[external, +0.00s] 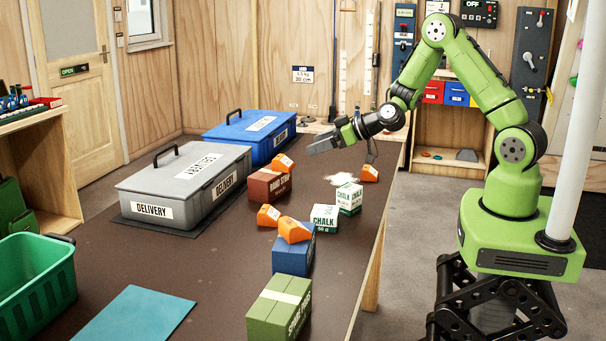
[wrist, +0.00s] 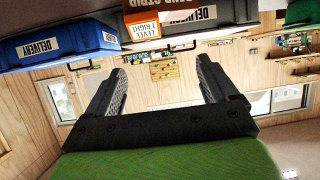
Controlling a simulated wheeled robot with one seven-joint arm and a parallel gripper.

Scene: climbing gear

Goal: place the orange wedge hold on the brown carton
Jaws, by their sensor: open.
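The brown carton (external: 264,188) stands on the dark table between the grey box and the chalk cartons. An orange wedge hold (external: 284,163) appears to rest on its far end, apart from my gripper. In the wrist view, this labelled wedge (wrist: 142,26) shows against the carton (wrist: 148,5), at the top edge. Other orange wedges lie on the table beside the carton (external: 268,215), on a blue carton (external: 294,230) and near the chalk (external: 370,174). My gripper (external: 321,144) is open and empty above the table's far part; its fingers also show in the wrist view (wrist: 160,70).
A grey lidded box (external: 190,187) and a blue lidded box (external: 235,140) line the table's left side. White chalk cartons (external: 324,217), the blue carton (external: 292,255) and a green carton (external: 279,308) stand nearer. White powder (external: 341,179) lies beside the chalk.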

